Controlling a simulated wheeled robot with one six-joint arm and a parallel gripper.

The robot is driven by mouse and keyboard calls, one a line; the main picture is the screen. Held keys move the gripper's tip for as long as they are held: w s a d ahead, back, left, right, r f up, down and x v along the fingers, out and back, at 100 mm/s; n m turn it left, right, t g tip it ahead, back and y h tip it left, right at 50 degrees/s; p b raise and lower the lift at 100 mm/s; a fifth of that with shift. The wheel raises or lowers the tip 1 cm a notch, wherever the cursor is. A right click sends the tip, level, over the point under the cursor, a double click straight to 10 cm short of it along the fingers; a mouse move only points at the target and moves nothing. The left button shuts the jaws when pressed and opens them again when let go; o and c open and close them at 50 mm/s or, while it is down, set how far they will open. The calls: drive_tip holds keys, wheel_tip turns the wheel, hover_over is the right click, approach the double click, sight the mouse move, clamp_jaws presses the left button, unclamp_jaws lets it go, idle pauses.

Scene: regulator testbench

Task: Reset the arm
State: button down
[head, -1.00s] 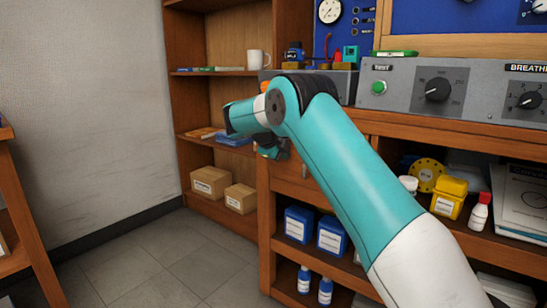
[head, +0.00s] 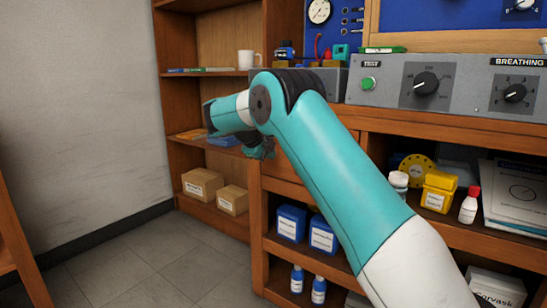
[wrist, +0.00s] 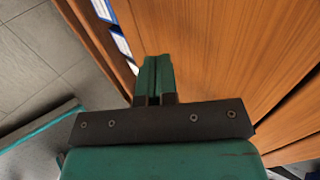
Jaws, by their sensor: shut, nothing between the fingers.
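My teal arm reaches across the head view from the lower right, bent at the elbow in front of the shelving. My gripper (wrist: 153,80) shows in the wrist view with its two green fingers together and nothing between them. Wooden cabinet fronts (wrist: 215,50) fill the right of that view behind the fingers. In the head view the fingers cannot be made out clearly.
A grey test bench panel (head: 445,85) with dials and a green button stands on the wooden bench at right. Below are a yellow container (head: 438,192), blue boxes (head: 322,235) and bottles. Cardboard boxes (head: 202,186) sit on the left shelf. Open floor (head: 130,270) lies lower left.

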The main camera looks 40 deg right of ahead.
drive_tip(key=s+a+r+n+t+y+p, duration=0.1)
drive_tip(key=s+a+r+n+y+p, duration=0.15)
drive_tip(key=a+n, duration=0.5)
drive_tip(key=s+a+r+n+t+y+p, duration=0.1)
drive_tip(key=s+a+r+n+y, duration=0.1)
drive_tip(key=s+a+r+n, duration=0.5)
drive_tip(key=s+a+f+n+g+y, duration=0.2)
drive_tip(key=s+a+n+y, duration=0.1)
drive_tip(key=s+a+n, duration=0.55)
drive_tip(key=s+a+f+n+g+y, duration=0.1)
drive_tip(key=s+a+f+n+y, duration=0.2)
drive_tip(key=s+a+n, duration=0.55)
drive_tip(key=s+a+f+n+g+y, duration=0.25)
drive_tip(key=s+a+n, duration=0.25)
drive_tip(key=s+n, duration=0.65)
wheel_tip(320, 180, up, 36)
drive_tip(key=s+m+t+p, duration=0.1)
drive_tip(key=s+m+p, duration=0.1)
drive_tip(key=p, duration=3.5)
drive_tip(key=shift+d+r+m, duration=0.15)
drive_tip(key=shift+m, duration=0.35)
